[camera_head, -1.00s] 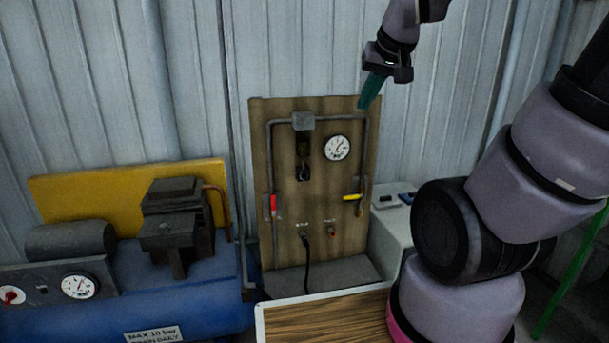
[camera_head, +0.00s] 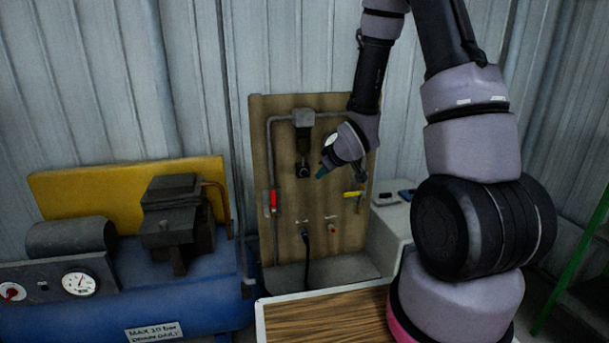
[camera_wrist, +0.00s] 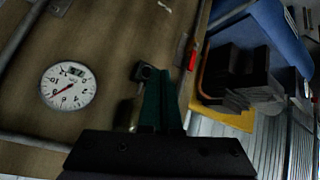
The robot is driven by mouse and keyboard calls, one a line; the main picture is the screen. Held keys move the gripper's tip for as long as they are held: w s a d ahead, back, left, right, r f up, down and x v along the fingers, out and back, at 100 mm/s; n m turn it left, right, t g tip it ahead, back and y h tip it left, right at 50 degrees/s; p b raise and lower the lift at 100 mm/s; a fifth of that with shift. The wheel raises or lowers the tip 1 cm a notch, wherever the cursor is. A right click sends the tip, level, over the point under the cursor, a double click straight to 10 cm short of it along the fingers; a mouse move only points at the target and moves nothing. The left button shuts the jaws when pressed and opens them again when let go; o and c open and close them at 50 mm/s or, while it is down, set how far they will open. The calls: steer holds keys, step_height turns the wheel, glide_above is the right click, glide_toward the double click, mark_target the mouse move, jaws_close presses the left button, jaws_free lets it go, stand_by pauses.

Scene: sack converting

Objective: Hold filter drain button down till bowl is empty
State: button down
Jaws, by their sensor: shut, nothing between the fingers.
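The filter (camera_head: 304,119) is a grey block on the pipe at the top of the wooden board, with a dark bowl (camera_head: 303,147) below it. A dark round part with a pale ring, likely the drain button (camera_head: 303,172), sits under the bowl. My gripper (camera_head: 321,173), with green fingers, is shut and empty just right of that part; I see no clear contact. In the wrist view the shut fingers (camera_wrist: 160,100) partly cover the bowl, and the dark round end (camera_wrist: 145,72) shows near their tips. The liquid level in the bowl cannot be told.
A gauge (camera_wrist: 68,86) is partly hidden by my wrist in the head view. Red (camera_head: 273,202) and yellow (camera_head: 353,194) valve handles flank the board. A black hose (camera_head: 306,248) hangs below. A blue compressor (camera_head: 190,290) stands left, and a wooden tabletop (camera_head: 320,318) is in front.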

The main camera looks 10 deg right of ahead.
mark_target(304, 173)
steer(key=shift+n+y, duration=0.5)
steer(key=shift+n, duration=0.1)
steer(key=f, duration=0.1)
steer(key=a+f, duration=0.1)
steer(key=f, duration=0.1)
steer(key=a+f, duration=0.1)
steer(key=shift+s+f, duration=0.15)
steer(key=shift+f, duration=0.1)
steer(key=shift+w+a, duration=0.15)
steer(key=shift+w, duration=2.05)
steer(key=shift+w+a, duration=0.1)
steer(key=shift+w, duration=2.1)
steer(key=shift+w, duration=0.1)
steer(key=shift+w, duration=0.3)
steer(key=shift+w, duration=0.45)
steer(key=shift+s, duration=0.85)
